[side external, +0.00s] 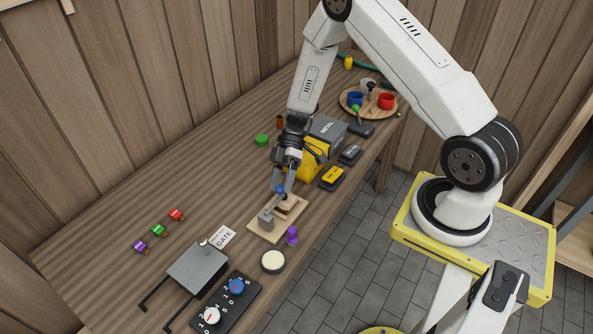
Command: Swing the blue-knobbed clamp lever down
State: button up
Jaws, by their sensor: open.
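The clamp sits on a light wooden base board (262,232) near the bench's front edge. It has a grey block (267,219) and a lever with a blue knob (280,189). The lever slants up from the block toward the knob, over a small wooden piece (289,203) on the board. My gripper (282,188) points down at the blue knob, with its open fingers at or around it. Whether the fingers touch the knob cannot be told at this size.
A purple peg-like object (292,235) stands close by the board's right side. A yellow and grey box marked METAL (322,140) stands just behind my gripper. A GATE sign (223,237) and a grey plate (198,267) lie to the left.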

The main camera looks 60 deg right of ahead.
jog(key=v, duration=0.7)
jog(key=shift+d+r, duration=0.2)
jog(key=shift+d, duration=0.1)
jog(key=s+a+r+m+t+h, duration=0.6)
jog(key=s+r+m+h, duration=0.3)
jog(key=m, duration=0.3)
jog(key=shift+s+r+m+h, duration=0.3)
jog(key=shift+r+h, duration=0.35)
jog(key=shift+h, duration=0.05)
dwell(1.6)
